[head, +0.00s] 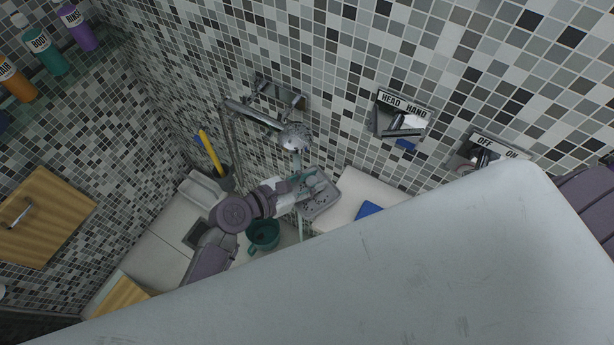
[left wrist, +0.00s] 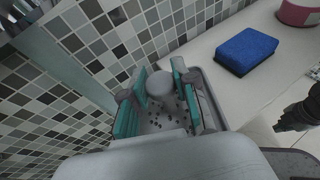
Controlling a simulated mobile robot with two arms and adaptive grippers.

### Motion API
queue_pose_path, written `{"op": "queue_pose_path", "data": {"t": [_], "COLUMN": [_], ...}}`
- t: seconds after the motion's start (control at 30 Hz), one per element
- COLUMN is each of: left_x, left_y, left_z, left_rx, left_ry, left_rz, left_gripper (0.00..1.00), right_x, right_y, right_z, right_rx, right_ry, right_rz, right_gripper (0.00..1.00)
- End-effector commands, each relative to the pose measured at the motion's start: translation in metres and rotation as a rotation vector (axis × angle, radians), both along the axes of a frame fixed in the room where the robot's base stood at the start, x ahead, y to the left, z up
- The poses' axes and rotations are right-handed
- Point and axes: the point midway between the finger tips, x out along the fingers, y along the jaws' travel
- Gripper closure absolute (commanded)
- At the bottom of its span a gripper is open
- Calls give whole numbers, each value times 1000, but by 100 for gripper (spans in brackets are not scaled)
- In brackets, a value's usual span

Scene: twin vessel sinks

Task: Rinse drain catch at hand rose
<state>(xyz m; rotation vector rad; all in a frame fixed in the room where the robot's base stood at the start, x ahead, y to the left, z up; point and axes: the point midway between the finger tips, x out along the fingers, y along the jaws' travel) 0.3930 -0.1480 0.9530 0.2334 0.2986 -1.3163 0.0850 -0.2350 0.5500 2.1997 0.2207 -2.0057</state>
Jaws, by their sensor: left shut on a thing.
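The drain catch (head: 322,204) is a grey square tray with small dark spots and a round knob in its middle. My left gripper (head: 306,184) is shut on the knob. In the left wrist view the teal finger pads (left wrist: 160,90) stand either side of the knob, above the spotted tray (left wrist: 215,105). The chrome hand rose (head: 293,137) hangs on the tiled wall just above the gripper. A pale water stream (head: 300,228) falls from it past the gripper. I cannot tell whether it strikes the catch.
A white ledge (head: 355,190) right of the catch carries a blue sponge (head: 368,209). A green cup (head: 263,235) stands below the gripper. HEAD/HAND (head: 401,118) and OFF/ON (head: 485,152) levers are on the wall. A large white surface (head: 400,260) fills the foreground.

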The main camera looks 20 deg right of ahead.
Motion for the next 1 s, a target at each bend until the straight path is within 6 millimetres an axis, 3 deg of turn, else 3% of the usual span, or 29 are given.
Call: {"op": "queue_pose_path", "data": {"t": [0.6,1.0], "left_x": [-45,-50], "left_y": [21,23], "left_z": [1,0], "left_rx": [0,-1], "left_ry": [2,-1], "left_rz": [1,1], "left_gripper": [100,100], "right_x": [0,0], "right_y": [0,0], "right_z": [24,25], "right_rx": [0,0], "right_ry": [0,0], "right_rz": [0,0], "right_gripper": [100,100]}}
